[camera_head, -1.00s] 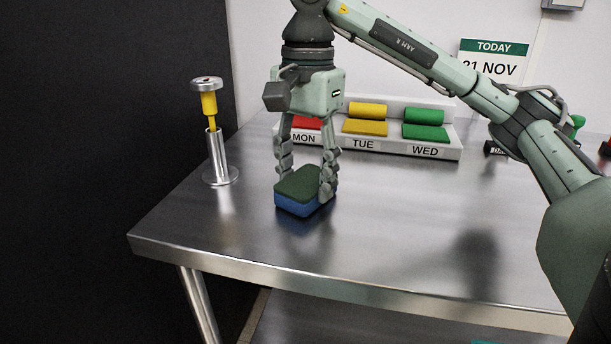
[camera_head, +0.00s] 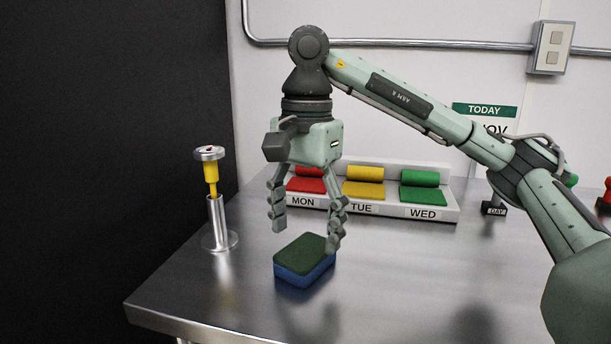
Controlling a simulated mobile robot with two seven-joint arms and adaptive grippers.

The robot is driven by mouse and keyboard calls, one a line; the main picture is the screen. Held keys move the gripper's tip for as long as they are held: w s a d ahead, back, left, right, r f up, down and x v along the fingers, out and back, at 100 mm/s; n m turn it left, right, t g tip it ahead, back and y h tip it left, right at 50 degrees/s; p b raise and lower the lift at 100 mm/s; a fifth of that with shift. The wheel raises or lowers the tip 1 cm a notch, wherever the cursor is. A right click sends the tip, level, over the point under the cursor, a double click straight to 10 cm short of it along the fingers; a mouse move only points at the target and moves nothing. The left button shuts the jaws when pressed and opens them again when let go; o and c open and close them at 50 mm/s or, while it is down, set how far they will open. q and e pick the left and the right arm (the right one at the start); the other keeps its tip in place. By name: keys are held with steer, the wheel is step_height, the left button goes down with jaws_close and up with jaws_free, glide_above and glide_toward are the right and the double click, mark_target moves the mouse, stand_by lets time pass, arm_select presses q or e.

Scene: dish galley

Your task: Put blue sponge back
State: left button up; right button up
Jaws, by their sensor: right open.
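The blue sponge (camera_head: 304,271) has a dark green top and lies flat on the steel table, near its left part. My right gripper (camera_head: 306,236) is open above and just behind the sponge, with its fingers spread and nothing between them. The right fingertip overlaps the sponge's back right edge in the picture; I cannot tell whether it touches. My left gripper is not in view.
Behind stands a white rack (camera_head: 380,205) labelled MON, TUE and WED, with red, yellow and green pieces. A yellow-handled tool stands in a metal holder (camera_head: 216,225) at left. The steel table (camera_head: 420,280) is clear at front right. A TODAY sign (camera_head: 484,111) hangs behind.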

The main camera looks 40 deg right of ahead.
mark_target(306, 249)
step_height(306, 249, up, 3)
steer(key=shift+r+p, duration=0.15)
steer(key=shift+p, duration=0.3)
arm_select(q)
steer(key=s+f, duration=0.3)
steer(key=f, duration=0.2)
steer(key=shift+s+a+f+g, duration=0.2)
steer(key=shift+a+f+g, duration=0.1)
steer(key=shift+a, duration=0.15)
arm_select(e)
steer(key=shift+d+r, duration=0.1)
steer(key=shift+r, duration=2.8)
steer(key=shift+f, duration=0.1)
